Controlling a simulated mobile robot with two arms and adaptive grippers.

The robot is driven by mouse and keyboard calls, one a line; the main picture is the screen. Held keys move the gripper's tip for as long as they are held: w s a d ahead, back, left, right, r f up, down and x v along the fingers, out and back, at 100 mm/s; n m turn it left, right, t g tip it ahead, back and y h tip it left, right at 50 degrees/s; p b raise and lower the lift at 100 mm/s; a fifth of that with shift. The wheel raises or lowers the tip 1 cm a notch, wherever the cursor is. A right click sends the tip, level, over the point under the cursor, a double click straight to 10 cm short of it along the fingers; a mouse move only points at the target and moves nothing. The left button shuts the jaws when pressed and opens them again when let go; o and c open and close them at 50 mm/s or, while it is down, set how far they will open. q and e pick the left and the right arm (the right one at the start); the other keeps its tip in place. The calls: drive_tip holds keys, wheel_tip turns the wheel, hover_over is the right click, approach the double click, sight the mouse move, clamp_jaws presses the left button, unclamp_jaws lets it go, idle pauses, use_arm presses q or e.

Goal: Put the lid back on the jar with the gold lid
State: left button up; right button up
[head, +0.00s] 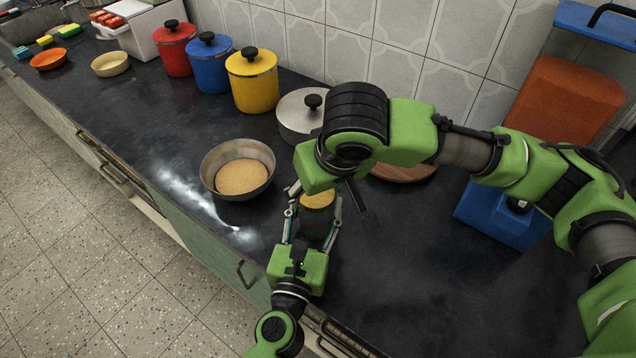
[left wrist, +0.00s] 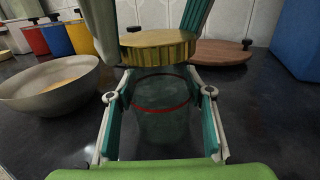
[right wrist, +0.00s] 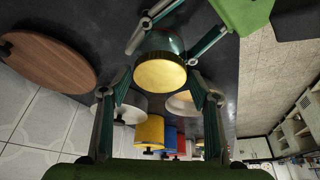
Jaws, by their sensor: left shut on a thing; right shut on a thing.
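The glass jar (left wrist: 160,110), greenish with a red ring near its top, stands on the dark counter; in the head view the jar (head: 315,228) is partly hidden by my arms. My left gripper (head: 313,216) is shut around the jar's sides from the front. The gold lid (left wrist: 157,50) is level, directly over the jar's mouth. In the right wrist view the lid (right wrist: 160,72) sits between the fingertips of my right gripper (right wrist: 160,84), which is shut on it from above. I cannot tell whether the lid touches the rim.
A metal bowl (head: 264,158) with tan contents stands left of the jar. A lidded steel pot (head: 297,118) and a round wooden board (right wrist: 42,62) are behind. Red, blue and yellow canisters (head: 252,85) line the wall. A blue container (head: 490,218) stands right. Front-right counter is clear.

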drive_tip(key=shift+f, duration=0.75)
idle(0.4)
drive_tip(key=m, duration=0.2)
drive_tip(key=m+h, duration=0.1)
drive_tip(key=m, duration=0.1)
drive_tip(key=shift+s+a+f+h, duration=0.1)
drive_tip(key=shift+a+h, duration=0.2)
drive_tip(key=shift+a, duration=0.05)
drive_tip(key=m+h, duration=0.1)
drive_tip(key=m, duration=0.2)
drive_tip(key=m+h, duration=0.1)
drive_tip(key=m, duration=0.2)
drive_tip(key=shift+w+a+m+h, duration=0.2)
drive_tip(key=shift+m+h, duration=0.1)
drive_tip(key=shift+m, duration=0.1)
drive_tip(key=m, duration=0.3)
drive_tip(key=m+g+h, duration=0.1)
drive_tip(key=m, duration=0.1)
drive_tip(key=shift+w+a+m+g+h, duration=0.1)
drive_tip(key=shift+w+m+g+h, duration=0.1)
drive_tip(key=shift+m+g+h, duration=0.15)
drive_tip(key=m+g, duration=0.1)
drive_tip(key=m, duration=0.2)
drive_tip(key=m+g, duration=0.1)
drive_tip(key=m, duration=0.2)
drive_tip(key=shift+w, duration=0.2)
drive_tip(key=o, duration=0.8)
